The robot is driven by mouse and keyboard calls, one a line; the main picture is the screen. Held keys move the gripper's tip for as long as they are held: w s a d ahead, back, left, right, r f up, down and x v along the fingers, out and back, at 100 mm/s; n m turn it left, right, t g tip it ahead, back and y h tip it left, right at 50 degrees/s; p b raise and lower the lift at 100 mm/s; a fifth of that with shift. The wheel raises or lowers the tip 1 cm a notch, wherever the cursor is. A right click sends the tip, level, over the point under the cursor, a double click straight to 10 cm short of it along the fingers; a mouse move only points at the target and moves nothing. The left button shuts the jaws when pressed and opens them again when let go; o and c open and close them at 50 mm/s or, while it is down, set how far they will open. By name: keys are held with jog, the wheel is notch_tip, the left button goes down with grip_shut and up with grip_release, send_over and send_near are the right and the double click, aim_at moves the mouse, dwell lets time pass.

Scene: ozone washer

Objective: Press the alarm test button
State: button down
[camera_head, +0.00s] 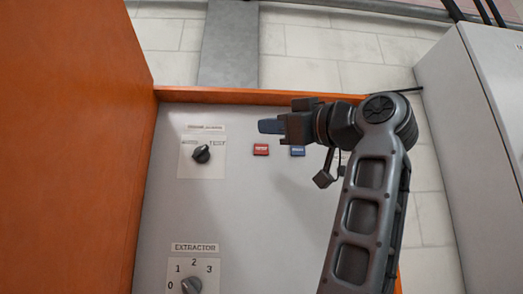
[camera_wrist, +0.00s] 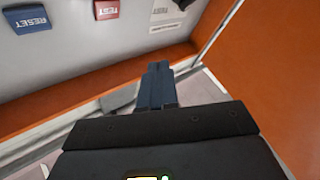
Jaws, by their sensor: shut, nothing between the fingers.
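A small red button (camera_head: 261,149) sits on the pale panel in the head view, just below my gripper's tip. In the wrist view the red button (camera_wrist: 106,9), lettered TEST upside down, is at the top edge, up and left of the fingertips. My gripper (camera_head: 264,126) points left across the upper panel. Its dark blue fingers are shut together and empty, also in the wrist view (camera_wrist: 157,72). The fingers appear apart from the red button. A blue button (camera_head: 297,151) is to its right; the wrist view shows this button (camera_wrist: 27,18) lettered RESET.
A black rotary knob (camera_head: 202,154) on a white plate is left of the buttons. An EXTRACTOR dial (camera_head: 191,286) is lower down. An orange wall (camera_head: 70,140) stands close on the left, and an orange rim (camera_head: 225,95) tops the panel. A grey cabinet (camera_head: 470,120) is on the right.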

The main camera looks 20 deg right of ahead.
aim_at(268, 144)
jog(key=shift+w+d+p, duration=0.35)
jog(key=shift+w+d, duration=0.1)
jog(key=shift+w, duration=0.95)
jog(key=shift+w+d+p, duration=0.35)
jog(key=shift+w+d, duration=0.1)
jog(key=shift+w, duration=0.95)
jog(key=shift+w+d+p, duration=0.35)
jog(key=shift+w+d, duration=0.1)
jog(key=shift+w, duration=0.95)
jog(key=shift+w+d, duration=0.15)
jog(key=shift+w, duration=0.25)
jog(key=shift+w+d, duration=0.1)
jog(key=shift+w, duration=0.25)
jog(key=shift+s+a, duration=0.2)
jog(key=shift+s, duration=0.55)
jog(key=shift+s+a+b, duration=0.25)
jog(key=shift+s, duration=0.55)
jog(key=shift+s+a+b, duration=0.2)
jog(key=shift+s+a, duration=0.1)
jog(key=shift+s, duration=0.5)
jog(key=shift+s+a+b, duration=0.25)
jog(key=shift+s, duration=0.55)
